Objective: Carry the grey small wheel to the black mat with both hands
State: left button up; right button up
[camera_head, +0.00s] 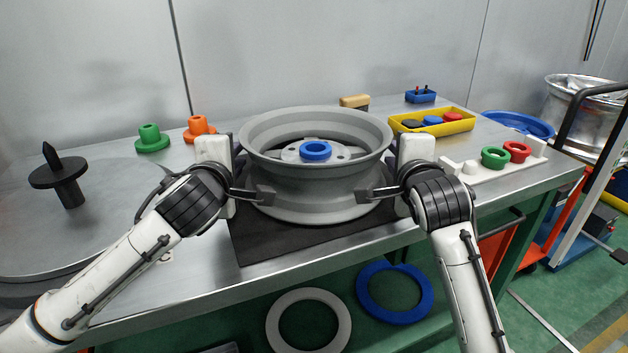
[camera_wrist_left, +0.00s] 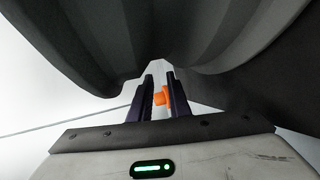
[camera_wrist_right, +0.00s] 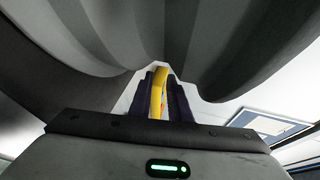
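The grey small wheel (camera_head: 318,190) is upright over the back part of the black mat (camera_head: 290,243). Whether its base touches the mat is hard to tell. My left gripper (camera_head: 262,193) is at the wheel's left side and my right gripper (camera_head: 372,193) at its right side, both by the waist between the flanges. In the left wrist view the fingers (camera_wrist_left: 160,92) stand a little apart, with background showing between them. The right wrist view shows the right fingers (camera_wrist_right: 160,92) likewise apart. The wheel fills the top of both wrist views; finger contact with it is unclear.
A blue ring piece (camera_head: 316,151) shows inside the wheel. Green (camera_head: 151,139) and orange (camera_head: 198,128) spindles stand at the left. A yellow bin (camera_head: 440,122) and a white holder (camera_head: 490,166) with green and red rings are at the right. Bare table lies left of the mat.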

pick_arm(q)
jog(key=shift+a+f, duration=0.1)
jog(key=shift+a, duration=0.95)
pick_arm(e)
jog(key=shift+a+r, duration=0.2)
jog(key=shift+a, duration=0.05)
pick_arm(q)
jog(key=o, duration=0.4)
jog(key=shift+w+a, duration=0.1)
jog(key=shift+a, duration=0.1)
pick_arm(e)
jog(key=shift+d, duration=0.15)
pick_arm(q)
jog(key=shift+o, duration=0.5)
jog(key=shift+a, duration=0.1)
pick_arm(e)
jog(key=shift+d+f, duration=0.1)
jog(key=shift+d, duration=0.1)
pick_arm(q)
jog(key=shift+a+r, duration=0.1)
jog(key=shift+r, duration=0.2)
pick_arm(e)
jog(key=o, duration=0.5)
jog(key=shift+c, duration=0.2)
